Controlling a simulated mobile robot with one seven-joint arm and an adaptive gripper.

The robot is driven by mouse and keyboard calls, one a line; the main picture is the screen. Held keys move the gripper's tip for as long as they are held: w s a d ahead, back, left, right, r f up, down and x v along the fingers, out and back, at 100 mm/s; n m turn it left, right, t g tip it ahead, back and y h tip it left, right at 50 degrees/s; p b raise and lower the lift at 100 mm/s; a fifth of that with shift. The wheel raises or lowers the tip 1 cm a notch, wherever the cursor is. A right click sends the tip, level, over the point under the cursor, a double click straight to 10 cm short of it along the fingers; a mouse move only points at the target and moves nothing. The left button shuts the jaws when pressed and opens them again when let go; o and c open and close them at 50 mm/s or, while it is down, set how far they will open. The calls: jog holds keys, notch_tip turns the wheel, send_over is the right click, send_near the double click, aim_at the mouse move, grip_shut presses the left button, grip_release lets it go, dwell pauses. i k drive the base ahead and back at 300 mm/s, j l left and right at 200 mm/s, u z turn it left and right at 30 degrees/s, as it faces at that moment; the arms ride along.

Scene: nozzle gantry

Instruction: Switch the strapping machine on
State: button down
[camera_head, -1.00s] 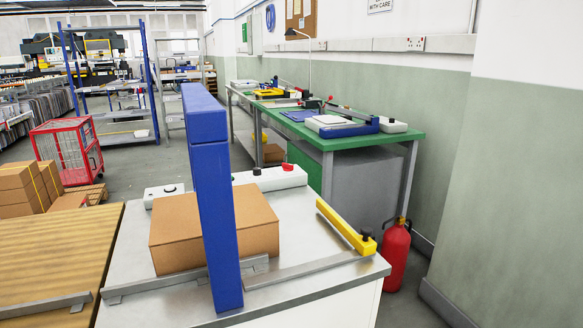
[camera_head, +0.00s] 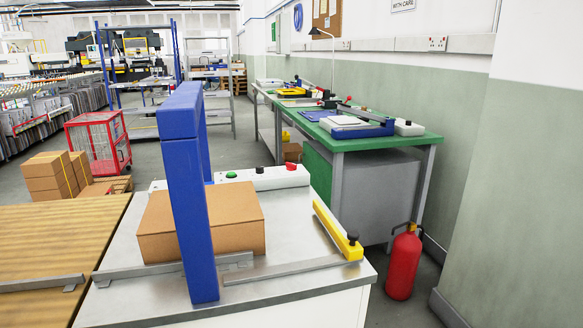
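The strapping machine is a white cabinet with a grey metal top (camera_head: 320,250) and a blue arch (camera_head: 188,190) standing on it. A brown cardboard box (camera_head: 235,222) sits on the top, partly behind and under the arch. Behind the box is a white control strip (camera_head: 275,179) with a green button (camera_head: 232,175), a small black part (camera_head: 260,170) and a red button (camera_head: 291,166). A yellow bar with a black knob (camera_head: 340,235) lies along the right side of the top. My gripper is not in view.
A wooden slatted table (camera_head: 60,235) adjoins on the left. A red fire extinguisher (camera_head: 403,265) stands on the floor at the right. A green bench (camera_head: 385,143) with equipment stands behind by the wall. Cartons (camera_head: 50,175) and a red cage trolley (camera_head: 97,143) are at the left.

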aim_at(290, 166)
jog(key=l+u, duration=0.1)
jog(key=u, duration=0.2)
jog(key=i+l+u, duration=0.1)
jog(key=u, duration=0.2)
jog(key=l+u, duration=0.25)
jog(key=l, duration=0.35)
jog(key=l+u, duration=0.25)
jog(key=l, duration=0.4)
jog(key=l+u, duration=0.15)
jog(key=l, duration=1.1)
jog(key=i+l, duration=0.15)
jog(key=l, duration=0.2)
jog(key=i+l, duration=0.15)
jog(key=l, duration=0.2)
jog(key=i+l, duration=0.1)
jog(key=l, duration=0.25)
jog(key=i+l, duration=0.15)
jog(key=l, duration=0.25)
jog(key=i+l, duration=0.25)
jog(key=i, duration=0.15)
jog(key=i+l, duration=0.2)
jog(key=i, duration=0.15)
